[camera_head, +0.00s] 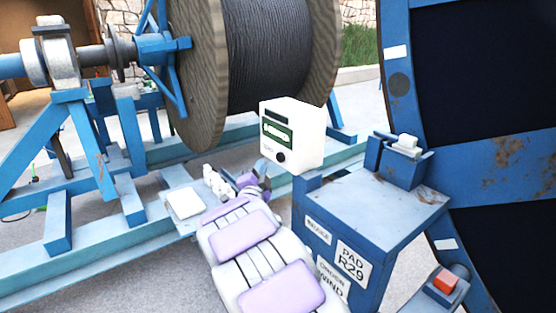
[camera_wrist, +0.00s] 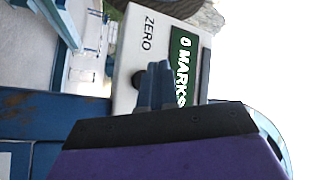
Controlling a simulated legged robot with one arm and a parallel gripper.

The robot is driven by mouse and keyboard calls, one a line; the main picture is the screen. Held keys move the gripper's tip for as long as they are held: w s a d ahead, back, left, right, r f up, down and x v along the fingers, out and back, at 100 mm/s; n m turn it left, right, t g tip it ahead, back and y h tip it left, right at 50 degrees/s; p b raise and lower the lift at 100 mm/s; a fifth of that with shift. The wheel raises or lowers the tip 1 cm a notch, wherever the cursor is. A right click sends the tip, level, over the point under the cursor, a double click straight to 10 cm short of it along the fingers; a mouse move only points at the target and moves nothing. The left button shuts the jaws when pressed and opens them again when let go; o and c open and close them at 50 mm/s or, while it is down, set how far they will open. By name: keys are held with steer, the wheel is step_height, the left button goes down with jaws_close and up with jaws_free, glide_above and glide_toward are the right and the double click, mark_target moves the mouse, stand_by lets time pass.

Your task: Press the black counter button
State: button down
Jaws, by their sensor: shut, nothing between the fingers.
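In the head view my gripper (camera_head: 263,168) is just left of the box.
The blue pedestal (camera_head: 330,215) carries labels, including "PAD R29". A large cable reel (camera_head: 270,50) stands behind. A blue rusty reel flange (camera_head: 490,165) rises at right. A red button (camera_head: 445,281) sits low right. A white block (camera_head: 183,203) lies on the frame at left.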

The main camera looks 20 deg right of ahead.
steer(key=shift+s+a, duration=0.2)
steer(key=shift+a, duration=0.8)
steer(key=s+a+f+n+g+y, duration=0.4)
steer(key=s+a+n+y, duration=0.2)
steer(key=s, duration=0.3)
steer(key=s+a+f+n+g+y, duration=0.45)
steer(key=s+a+n+y, duration=0.2)
steer(key=s, duration=0.35)
steer(key=s+f+n+g, duration=0.1)
steer(key=s+n+g, duration=0.2)
steer(key=s, duration=1.4)
steer(key=s+f+n+g, duration=0.2)
steer(key=s+g, duration=0.5)
steer(key=s, duration=1)
steer(key=shift+n+h, duration=0.35)
steer(key=shift+n, duration=0.2)
steer(key=shift+a, duration=0.1)
